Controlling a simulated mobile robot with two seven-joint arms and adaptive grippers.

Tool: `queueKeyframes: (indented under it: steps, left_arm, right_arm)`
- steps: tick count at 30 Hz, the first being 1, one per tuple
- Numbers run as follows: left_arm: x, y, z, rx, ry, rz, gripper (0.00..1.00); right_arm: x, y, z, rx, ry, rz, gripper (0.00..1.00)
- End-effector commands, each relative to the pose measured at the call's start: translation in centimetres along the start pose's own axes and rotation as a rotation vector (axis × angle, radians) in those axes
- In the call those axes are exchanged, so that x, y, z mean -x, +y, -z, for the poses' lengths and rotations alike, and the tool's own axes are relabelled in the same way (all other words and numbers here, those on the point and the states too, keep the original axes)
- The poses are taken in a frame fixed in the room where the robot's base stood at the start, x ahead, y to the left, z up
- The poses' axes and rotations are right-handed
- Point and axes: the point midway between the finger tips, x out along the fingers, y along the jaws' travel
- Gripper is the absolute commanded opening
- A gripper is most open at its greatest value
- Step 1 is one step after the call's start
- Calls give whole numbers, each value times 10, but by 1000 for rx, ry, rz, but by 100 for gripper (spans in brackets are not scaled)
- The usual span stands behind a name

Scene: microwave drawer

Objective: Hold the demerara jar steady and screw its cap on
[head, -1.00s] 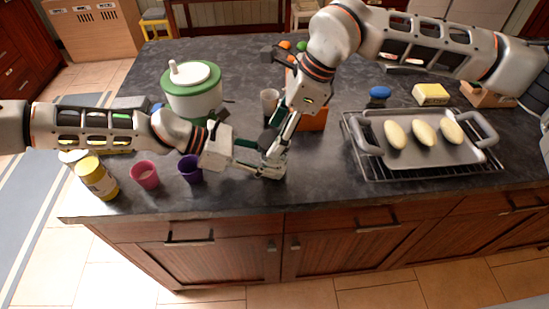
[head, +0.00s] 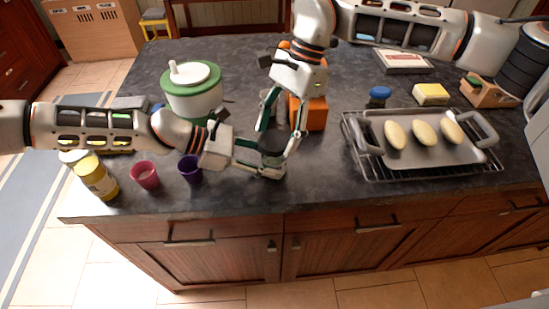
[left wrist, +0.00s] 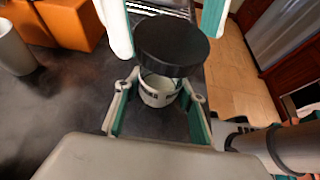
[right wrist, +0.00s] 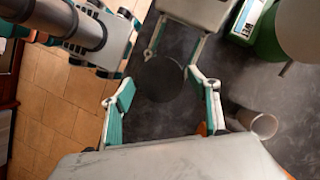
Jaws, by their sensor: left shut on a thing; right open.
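The demerara jar (left wrist: 158,92) is a small clear jar with a pale band, upright near the counter's front edge; it also shows in the head view (head: 270,170). My left gripper (head: 262,168) is shut around its body from the left. The black cap (left wrist: 172,45) sits over the jar's mouth, and I cannot tell how tightly it is seated. In the right wrist view the cap (right wrist: 160,80) appears as a dark disc hiding the jar. My right gripper (head: 280,148) points down from above, open, with one finger on each side of the cap and gaps visible.
A purple cup (head: 190,170) and pink cup (head: 145,175) stand left of the jar. A tray of rolls (head: 412,155) is at right. Bare counter lies between jar and tray.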

Motion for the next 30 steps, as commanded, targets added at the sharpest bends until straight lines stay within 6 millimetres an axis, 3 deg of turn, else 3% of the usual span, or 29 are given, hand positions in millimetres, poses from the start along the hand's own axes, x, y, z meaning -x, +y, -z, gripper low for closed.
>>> queueKeyframes:
  steps: [8,18,27,30]
  left_arm:
    - [0,0,0,0,0,0,1]
    - [0,0,0,0,0,0,1]
    - [0,0,0,0,0,0,1]
    - [0,0,0,0,0,0,1]
  right_arm:
    - [0,-1,0,108,2,-45,60]
    - [0,0,0,385,2,-162,60]
    - [0,0,0,420,0,-176,60]
    - [0,0,0,419,0,-176,37]
